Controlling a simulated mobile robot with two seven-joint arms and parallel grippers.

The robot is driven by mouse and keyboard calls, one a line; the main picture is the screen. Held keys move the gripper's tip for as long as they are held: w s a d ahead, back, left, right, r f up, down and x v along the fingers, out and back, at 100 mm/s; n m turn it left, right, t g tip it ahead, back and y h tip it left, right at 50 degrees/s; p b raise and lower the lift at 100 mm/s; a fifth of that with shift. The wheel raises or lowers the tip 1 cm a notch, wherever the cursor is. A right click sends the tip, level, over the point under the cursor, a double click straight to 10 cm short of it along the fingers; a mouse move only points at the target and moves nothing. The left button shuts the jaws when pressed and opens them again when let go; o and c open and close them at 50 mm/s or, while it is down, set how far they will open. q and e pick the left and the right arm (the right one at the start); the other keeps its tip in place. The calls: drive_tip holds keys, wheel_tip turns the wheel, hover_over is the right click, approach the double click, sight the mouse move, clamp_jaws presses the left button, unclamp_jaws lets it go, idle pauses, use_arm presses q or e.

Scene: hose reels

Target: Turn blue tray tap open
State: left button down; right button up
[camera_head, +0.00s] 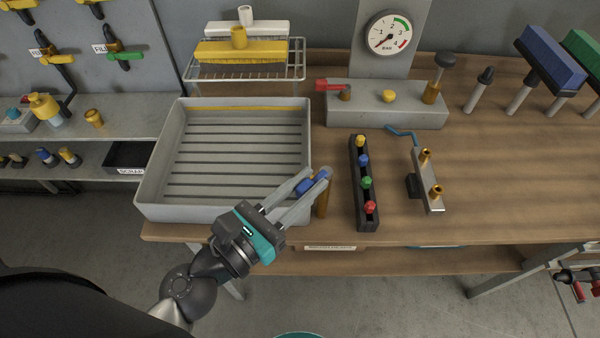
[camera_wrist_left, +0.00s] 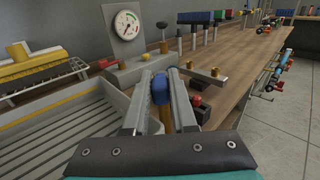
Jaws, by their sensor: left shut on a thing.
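The blue tap handle (camera_head: 312,184) sits on a brass post (camera_head: 321,204) at the right front corner of the grey tray (camera_head: 147,192). My left gripper (camera_head: 308,184) is shut on the blue tap handle, with one finger on each side of it. In the left wrist view the blue handle (camera_wrist_left: 160,90) stands between the two fingertips, with the brass post below it. The fingers hide part of the handle, so its exact angle is hard to tell. My right gripper is in neither view.
A black rack (camera_head: 362,185) with several coloured knobs stands just right of the tap. Behind it is a grey block (camera_head: 388,110) with a pressure gauge (camera_head: 388,33) and a red lever (camera_head: 334,86). A metal bracket (camera_head: 427,182) is further right. Bare wood lies beyond it.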

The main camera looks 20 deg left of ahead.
use_arm(q)
drive_tip(key=shift+s+d+n+t+y+b, duration=0.1)
drive_tip(key=shift+d+n+t+y+b, duration=0.25)
drive_tip(key=shift+n+y, duration=0.45)
drive_tip(key=shift+s+d+n+t+y+b, duration=0.15)
drive_tip(key=shift+n+t+y, duration=0.3)
drive_tip(key=shift+y, duration=0.65)
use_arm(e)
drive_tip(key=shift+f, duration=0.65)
use_arm(q)
drive_tip(key=shift+d+n+y, duration=0.15)
drive_tip(key=shift+n+y, duration=0.1)
drive_tip(key=shift+y, duration=0.05)
drive_tip(key=c, duration=0.7)
unclamp_jaws()
